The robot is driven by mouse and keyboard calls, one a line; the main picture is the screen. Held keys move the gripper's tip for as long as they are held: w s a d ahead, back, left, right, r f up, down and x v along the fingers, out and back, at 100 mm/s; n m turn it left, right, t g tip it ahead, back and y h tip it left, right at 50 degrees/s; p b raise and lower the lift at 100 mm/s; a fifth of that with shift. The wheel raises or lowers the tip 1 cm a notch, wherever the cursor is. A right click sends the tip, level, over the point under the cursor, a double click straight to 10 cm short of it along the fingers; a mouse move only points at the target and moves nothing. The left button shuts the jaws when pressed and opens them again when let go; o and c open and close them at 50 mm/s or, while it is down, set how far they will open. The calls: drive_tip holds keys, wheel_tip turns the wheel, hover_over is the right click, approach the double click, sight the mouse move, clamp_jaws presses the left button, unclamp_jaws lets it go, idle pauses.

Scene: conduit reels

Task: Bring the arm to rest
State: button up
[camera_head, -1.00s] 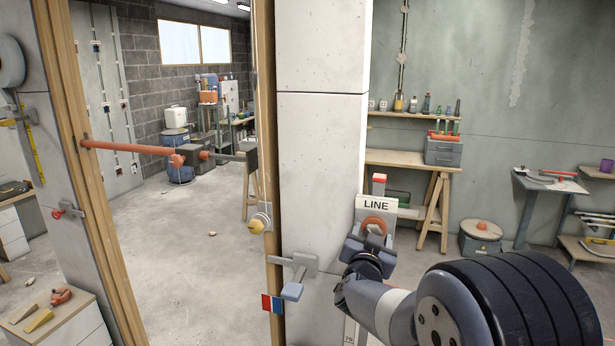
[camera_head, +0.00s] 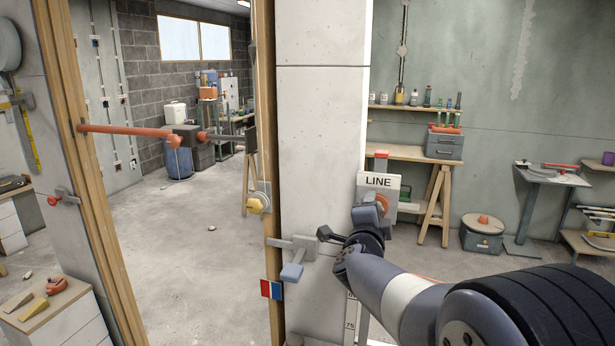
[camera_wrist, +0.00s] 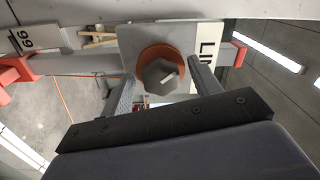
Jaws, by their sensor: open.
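My gripper (camera_head: 350,222) is open in front of the concrete pillar's right side, just below a white LINE sign (camera_head: 378,181). In the wrist view its two fingers (camera_wrist: 162,85) stand apart with nothing held between them. In the head view the orange part (camera_head: 383,202) is partly hidden by my gripper. My arm reaches in from the lower right.
A grey lever bracket (camera_head: 294,254) on the concrete pillar (camera_head: 322,130) is close to the left of my gripper. An orange bar (camera_head: 125,134) spans part of the doorway. A wooden workbench (camera_head: 400,152) stands behind, and open floor lies through the doorway.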

drive_tip(key=m+b, duration=0.2)
drive_tip(key=m, duration=0.3)
drive_tip(key=shift+m, duration=0.4)
drive_tip(key=shift+s+r, duration=0.1)
